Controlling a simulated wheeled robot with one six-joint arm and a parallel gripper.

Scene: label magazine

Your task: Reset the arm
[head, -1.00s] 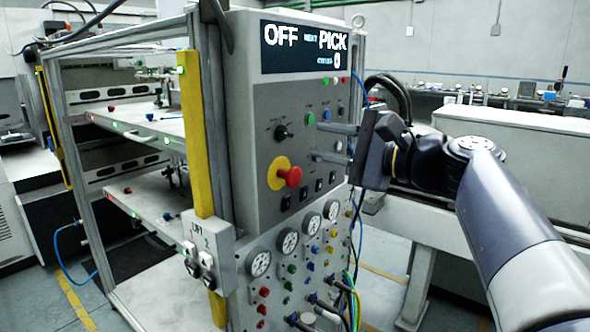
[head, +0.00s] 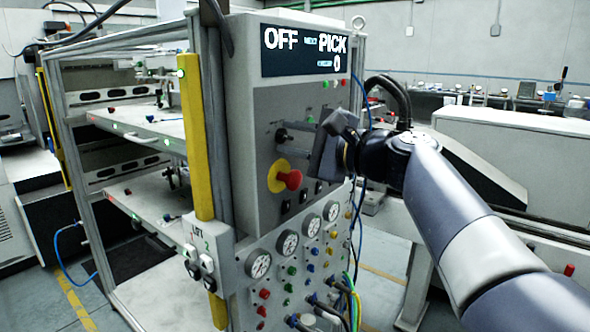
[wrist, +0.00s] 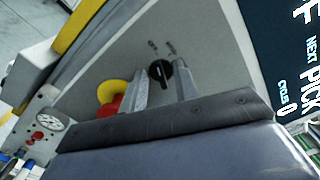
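My gripper (head: 287,141) is at the front of the grey control panel (head: 255,105). Its two fingers are apart, one on each side of a black rotary knob (wrist: 160,72) in the wrist view. A gap seems to show between knob and fingers, and I cannot tell whether either touches. The knob's pointer lies between two small labels that I cannot read. In the head view the knob (head: 281,136) shows just at the fingertips. The screen (head: 303,50) above reads OFF, NEXT PICK and 0.
A red emergency button on a yellow ring (head: 289,180) sits just below the gripper. Several gauges (head: 288,243) and coloured fittings are lower down. A yellow post (head: 196,140) and open shelves (head: 140,130) stand left. Blue cables (head: 367,105) hang right of the panel.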

